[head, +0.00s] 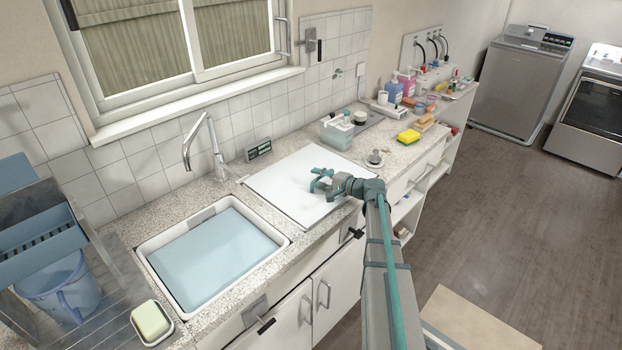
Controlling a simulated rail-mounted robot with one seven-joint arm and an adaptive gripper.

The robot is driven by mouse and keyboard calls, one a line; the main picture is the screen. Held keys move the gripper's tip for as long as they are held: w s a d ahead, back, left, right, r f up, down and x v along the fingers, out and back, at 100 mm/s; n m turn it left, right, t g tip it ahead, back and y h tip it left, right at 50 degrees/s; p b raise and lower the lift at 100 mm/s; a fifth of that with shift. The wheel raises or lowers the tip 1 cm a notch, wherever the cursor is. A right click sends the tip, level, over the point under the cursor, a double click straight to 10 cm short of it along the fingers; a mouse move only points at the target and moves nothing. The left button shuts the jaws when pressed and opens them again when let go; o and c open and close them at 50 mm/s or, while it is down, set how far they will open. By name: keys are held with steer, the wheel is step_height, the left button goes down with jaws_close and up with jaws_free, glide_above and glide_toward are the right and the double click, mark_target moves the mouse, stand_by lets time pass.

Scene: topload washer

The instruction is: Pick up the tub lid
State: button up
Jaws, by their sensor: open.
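My gripper (318,183) is open and empty, with its fingers pointing left. In the picture it overlaps a flat white panel (283,181) set in the counter to the right of the sink. I cannot tell how high the gripper is above this panel. I cannot tell for sure which thing is the tub lid. The white panel lies flat and is partly hidden by my gripper and arm. A small round metal piece with a knob (375,158) lies on the counter beyond the gripper. Small coloured tubs (419,107) stand farther back, too small to make out lids.
A sink (277,236) with a pale blue surface inside and a tall faucet (187,150) is at left. A grey caddy (338,133), a yellow sponge (408,137) and bottles (393,88) crowd the counter beyond. The floor at right is mostly clear.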

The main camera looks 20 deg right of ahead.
jaws_close()
steer(key=shift+r, duration=0.15)
stand_by(0.4)
